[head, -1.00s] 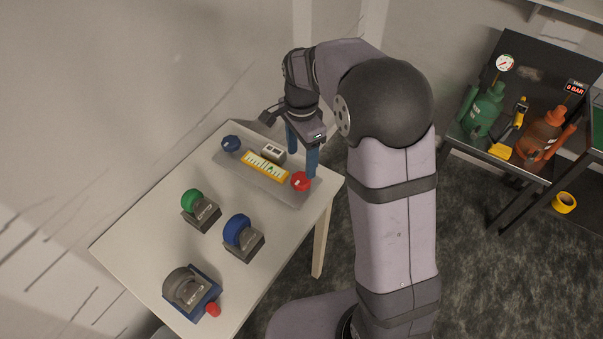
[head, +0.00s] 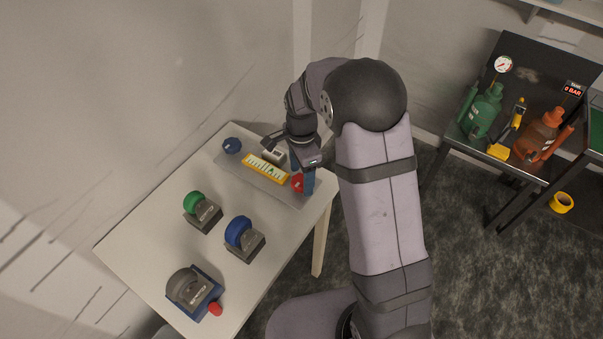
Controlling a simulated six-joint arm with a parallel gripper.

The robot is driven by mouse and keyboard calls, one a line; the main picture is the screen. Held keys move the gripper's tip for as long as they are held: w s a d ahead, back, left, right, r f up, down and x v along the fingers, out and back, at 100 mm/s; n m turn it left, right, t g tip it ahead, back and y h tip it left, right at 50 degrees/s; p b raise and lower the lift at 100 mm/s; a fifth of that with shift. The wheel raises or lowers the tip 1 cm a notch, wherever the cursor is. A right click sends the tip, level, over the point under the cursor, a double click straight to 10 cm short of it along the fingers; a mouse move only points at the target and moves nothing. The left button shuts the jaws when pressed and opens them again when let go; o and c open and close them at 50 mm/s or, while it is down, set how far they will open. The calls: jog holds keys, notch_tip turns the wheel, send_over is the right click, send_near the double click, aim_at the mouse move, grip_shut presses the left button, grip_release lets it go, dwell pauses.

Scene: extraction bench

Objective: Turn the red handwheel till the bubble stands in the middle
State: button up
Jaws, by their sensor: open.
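The red handwheel (head: 297,184) sits at the right end of a grey plate (head: 240,176) on the table. A yellow-framed level (head: 251,161) with a white scale lies on the plate to its left. A small green mark shows on the scale, but the bubble's place is too small to tell. My gripper (head: 302,175) points down at the red handwheel, with its blue fingers apart. One finger is behind the wheel and one at its right; part of the wheel is hidden. I cannot tell whether they touch it.
A blue knob (head: 232,145) is at the plate's left end. Green (head: 193,202) and blue (head: 238,231) wheels on blocks and a grey-wheeled unit (head: 187,286) stand nearer on the table (head: 145,232). Bottles (head: 484,112) stand on a dark bench at right.

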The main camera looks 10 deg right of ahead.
jog(key=shift+f, duration=0.4)
jog(key=shift+c, duration=0.3)
jog(key=c, duration=1)
jog(key=shift+n, duration=0.3)
jog(key=n, duration=0.9)
jog(key=shift+w+n, duration=0.1)
jog(key=shift+n, duration=0.3)
jog(key=n, duration=0.4)
jog(key=shift+a+n, duration=0.1)
jog(key=shift+n, duration=0.2)
jog(key=n, duration=0.4)
jog(key=shift+n, duration=0.4)
